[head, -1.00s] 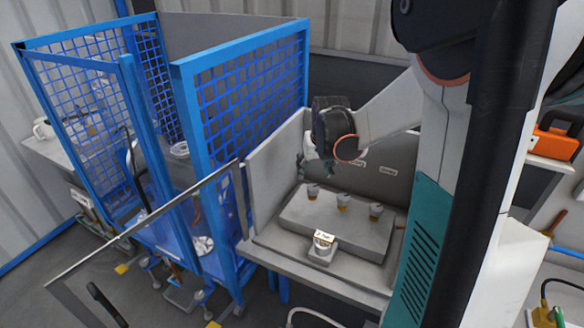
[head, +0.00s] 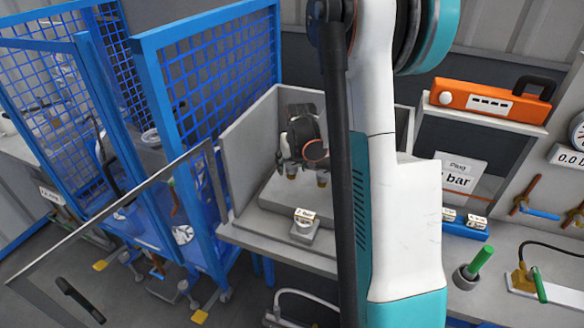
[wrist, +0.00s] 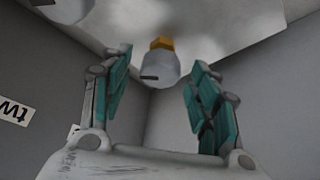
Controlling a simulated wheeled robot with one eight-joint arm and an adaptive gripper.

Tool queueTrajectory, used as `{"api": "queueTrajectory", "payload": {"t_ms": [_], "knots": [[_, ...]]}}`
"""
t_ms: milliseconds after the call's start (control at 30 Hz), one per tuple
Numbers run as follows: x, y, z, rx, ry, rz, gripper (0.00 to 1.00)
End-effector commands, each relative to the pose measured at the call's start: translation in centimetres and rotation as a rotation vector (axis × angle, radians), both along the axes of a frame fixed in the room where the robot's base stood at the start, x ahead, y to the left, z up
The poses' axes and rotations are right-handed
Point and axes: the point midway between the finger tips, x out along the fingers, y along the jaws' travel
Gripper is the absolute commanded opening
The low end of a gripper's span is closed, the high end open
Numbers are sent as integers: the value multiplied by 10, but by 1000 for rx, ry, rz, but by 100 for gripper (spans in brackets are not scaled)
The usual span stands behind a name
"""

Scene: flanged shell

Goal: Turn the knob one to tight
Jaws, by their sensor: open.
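Small grey knobs with yellow bases stand on a raised grey block (head: 270,197) inside the grey booth. Two show in the head view, a left one (head: 292,172) and a right one (head: 322,180); my arm hides the area further right. My gripper (head: 301,163) is just above and behind these two. In the wrist view one knob (wrist: 157,70) lies centred between the open fingers of my gripper (wrist: 158,86), with no visible contact. Part of another knob (wrist: 62,8) shows at the upper left edge. I cannot tell which is knob one.
A small labelled piece (head: 304,216) stands in front of the block. The booth's left wall (head: 240,150) is close to my gripper. A blue mesh cage (head: 215,75) stands left. An orange case (head: 490,100) sits on a shelf at right.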

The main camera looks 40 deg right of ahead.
Motion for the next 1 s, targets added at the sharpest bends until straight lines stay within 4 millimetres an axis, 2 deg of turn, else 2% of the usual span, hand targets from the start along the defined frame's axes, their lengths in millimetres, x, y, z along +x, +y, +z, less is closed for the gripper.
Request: {"api": "queueTrajectory", "payload": {"t_ms": [367,400,567,600,1000], "knots": [[2,-1,-6,0,0,0,55],[2,-1,-6,0,0,0,51],[2,-1,-6,0,0,0,15],[2,-1,-6,0,0,0,11],[3,0,-6,-1,0,-50,11]]}}
